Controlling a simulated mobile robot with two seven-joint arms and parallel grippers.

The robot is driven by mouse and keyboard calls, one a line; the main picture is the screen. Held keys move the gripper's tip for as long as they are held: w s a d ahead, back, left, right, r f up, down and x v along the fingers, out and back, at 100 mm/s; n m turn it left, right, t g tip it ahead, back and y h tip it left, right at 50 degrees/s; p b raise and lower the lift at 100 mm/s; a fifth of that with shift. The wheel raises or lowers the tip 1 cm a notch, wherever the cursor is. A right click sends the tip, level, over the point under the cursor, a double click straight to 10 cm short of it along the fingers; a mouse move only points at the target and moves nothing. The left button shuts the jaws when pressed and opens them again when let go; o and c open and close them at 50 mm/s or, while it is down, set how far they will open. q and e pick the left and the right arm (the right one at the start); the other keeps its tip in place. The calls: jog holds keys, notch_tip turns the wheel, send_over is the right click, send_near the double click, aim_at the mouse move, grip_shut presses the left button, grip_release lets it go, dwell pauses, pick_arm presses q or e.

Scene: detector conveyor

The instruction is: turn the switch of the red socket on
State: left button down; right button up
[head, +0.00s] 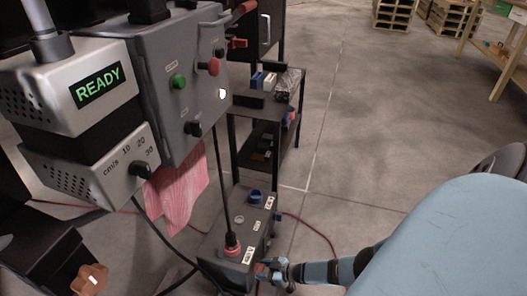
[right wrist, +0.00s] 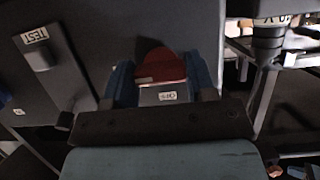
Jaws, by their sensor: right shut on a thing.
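The grey socket box (head: 214,240) stands low in the middle of the head view. Its red socket (head: 232,246) holds a plug with a black cable running upward. A red switch knob (right wrist: 160,66) shows on the box's face in the right wrist view. A small white label (right wrist: 167,96) lies beside it, too small to read surely. My right gripper (head: 264,271) is at the box's front right. In the right wrist view its two blue fingers (right wrist: 160,82) are on both sides of the red knob, shut on it. My left gripper is not in view.
A blue socket (head: 256,194) sits farther back on the box. The detector control panel (head: 180,85) and its READY display (head: 97,86) hang above left, with a pink cloth (head: 178,190) below. A black shelf (head: 262,130) stands behind. The floor right of it is clear.

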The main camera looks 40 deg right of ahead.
dwell(0.3)
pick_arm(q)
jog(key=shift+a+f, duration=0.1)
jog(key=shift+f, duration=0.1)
pick_arm(e)
jog(key=o, duration=0.9)
jog(key=shift+o, duration=0.2)
pick_arm(q)
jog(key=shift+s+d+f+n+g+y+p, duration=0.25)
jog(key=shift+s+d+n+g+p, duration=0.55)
jog(key=shift+p, duration=0.7)
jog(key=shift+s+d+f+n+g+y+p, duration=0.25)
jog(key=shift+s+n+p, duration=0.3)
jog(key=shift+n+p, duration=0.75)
pick_arm(e)
jog(key=v, duration=1.3)
jog(key=shift+s+d, duration=0.15)
jog(key=shift+s, duration=0.2)
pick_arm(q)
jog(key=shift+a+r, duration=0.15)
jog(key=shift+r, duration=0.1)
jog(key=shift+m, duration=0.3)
